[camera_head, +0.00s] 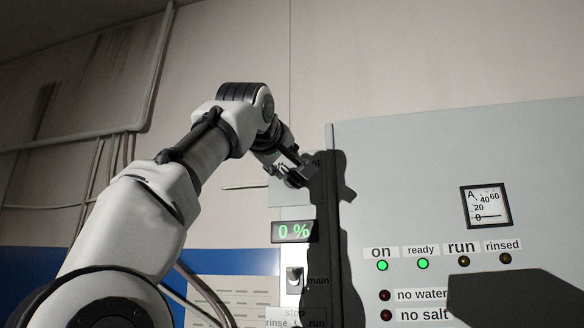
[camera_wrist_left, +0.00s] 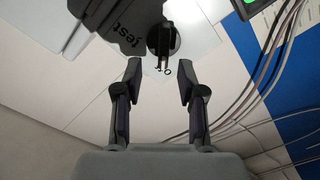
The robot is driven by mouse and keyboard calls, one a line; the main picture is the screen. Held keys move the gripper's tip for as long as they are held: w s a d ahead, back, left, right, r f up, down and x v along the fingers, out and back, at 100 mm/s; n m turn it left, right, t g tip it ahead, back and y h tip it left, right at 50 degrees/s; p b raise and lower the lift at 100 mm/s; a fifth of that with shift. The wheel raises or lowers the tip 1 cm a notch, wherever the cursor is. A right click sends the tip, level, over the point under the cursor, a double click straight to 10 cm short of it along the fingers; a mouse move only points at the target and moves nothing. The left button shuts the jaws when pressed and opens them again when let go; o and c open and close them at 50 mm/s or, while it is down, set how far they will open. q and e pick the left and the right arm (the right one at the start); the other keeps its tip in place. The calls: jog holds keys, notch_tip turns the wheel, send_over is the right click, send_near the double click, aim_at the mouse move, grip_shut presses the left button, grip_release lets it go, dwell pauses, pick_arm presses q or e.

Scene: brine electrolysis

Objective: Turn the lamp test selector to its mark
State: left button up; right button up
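The lamp test selector (camera_wrist_left: 162,42) is a round black knob with a raised bar across it. In the left wrist view it sits just beyond my left fingertips, roughly centred between them. A "test" label lies beside it, partly in shadow, and a small "0" mark shows near its edge. My left gripper (camera_wrist_left: 160,80) is open, with a finger on each side and nothing between them. In the head view my left gripper (camera_head: 303,176) is at the narrow panel's upper part and hides the selector. My right gripper is not in view.
Below the gripper are a green "0 %" display (camera_head: 293,231) and the main switch (camera_head: 294,278). A large grey cabinet (camera_head: 400,190) with lamps and a dial (camera_head: 486,206) stands at the right. The on and ready lamps glow green. Pipes run along the left wall.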

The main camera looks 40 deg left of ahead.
aim_at(289, 171)
pick_arm(q)
jog(key=x, duration=0.2)
jog(key=p+x, duration=0.1)
jog(key=x, duration=0.1)
jog(key=p+x, duration=0.1)
jog(key=x, duration=0.1)
jog(key=shift+a+f, duration=0.3)
jog(key=shift+f, duration=0.05)
jog(key=shift+s+d+r, duration=0.1)
jog(key=shift+s+d, duration=0.1)
jog(key=shift+d, duration=0.1)
jog(key=shift+s+d+r, duration=0.2)
jog(key=shift+s, duration=0.25)
grip_shut()
jog(key=shift+a, duration=0.1)
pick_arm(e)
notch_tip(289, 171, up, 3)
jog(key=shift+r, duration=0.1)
